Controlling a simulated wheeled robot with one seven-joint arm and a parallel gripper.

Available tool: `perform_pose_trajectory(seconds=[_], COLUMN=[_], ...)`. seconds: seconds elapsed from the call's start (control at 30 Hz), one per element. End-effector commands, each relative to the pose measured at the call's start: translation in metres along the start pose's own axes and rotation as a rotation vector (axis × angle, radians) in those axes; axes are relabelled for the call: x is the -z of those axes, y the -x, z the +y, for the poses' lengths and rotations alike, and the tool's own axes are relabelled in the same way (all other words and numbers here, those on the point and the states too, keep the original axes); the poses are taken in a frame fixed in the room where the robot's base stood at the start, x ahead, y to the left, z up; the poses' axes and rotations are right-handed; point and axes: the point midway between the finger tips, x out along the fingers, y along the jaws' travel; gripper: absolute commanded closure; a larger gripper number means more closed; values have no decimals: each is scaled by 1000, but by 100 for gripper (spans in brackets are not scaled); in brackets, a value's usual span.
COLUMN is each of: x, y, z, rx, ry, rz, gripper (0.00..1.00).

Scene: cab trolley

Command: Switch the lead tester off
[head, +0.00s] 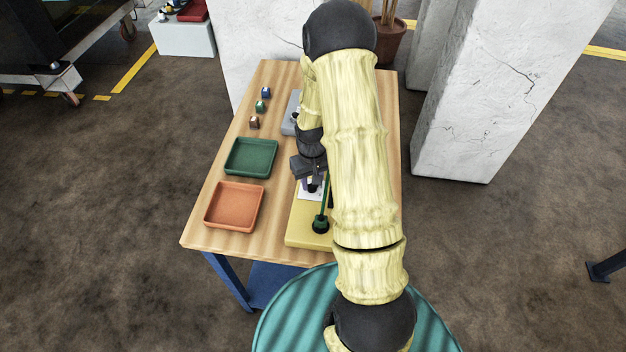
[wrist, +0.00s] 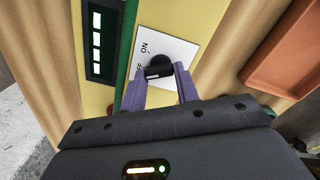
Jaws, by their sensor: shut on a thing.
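The lead tester is a yellow box (head: 300,236) at the near end of the table, partly hidden by my arm. The wrist view shows its yellow face (wrist: 190,18), with a white plate (wrist: 181,47) marked ON and OFF. A black knob (wrist: 158,66) with a pale mark sits on this plate. My gripper (wrist: 160,82) has its purple fingers shut on the knob, one on each side. A dark display (wrist: 103,42) on the tester shows several lit pale bars. In the head view my gripper (head: 310,187) is over the tester, its fingertips mostly hidden.
An orange tray (head: 234,229) and a green tray (head: 273,157) lie to the left on the wooden table (head: 208,190). Several small coloured blocks (head: 254,123) stand behind them. A grey device (head: 289,125) is farther back, partly behind my arm. White pillars (head: 463,110) stand beyond the table.

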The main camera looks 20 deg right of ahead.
Motion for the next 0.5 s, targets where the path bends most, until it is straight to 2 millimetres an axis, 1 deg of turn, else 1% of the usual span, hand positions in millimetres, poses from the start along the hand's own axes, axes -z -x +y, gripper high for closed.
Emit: perform_pose_trajectory(seconds=[0.3, 0.33, 0.37, 0.4, 0.43, 0.5], x=[-1, -1, -1, -1, -1, -1], y=[0, 0, 0, 0, 0, 0], z=[0, 0, 0, 0, 0, 0], rx=[0, 0, 0, 0, 0, 0], ry=[5, 4, 4, 4, 4, 3], rz=[-3, -3, -3, -2, -2, -2], gripper=[92, 63, 57, 49, 47, 47])
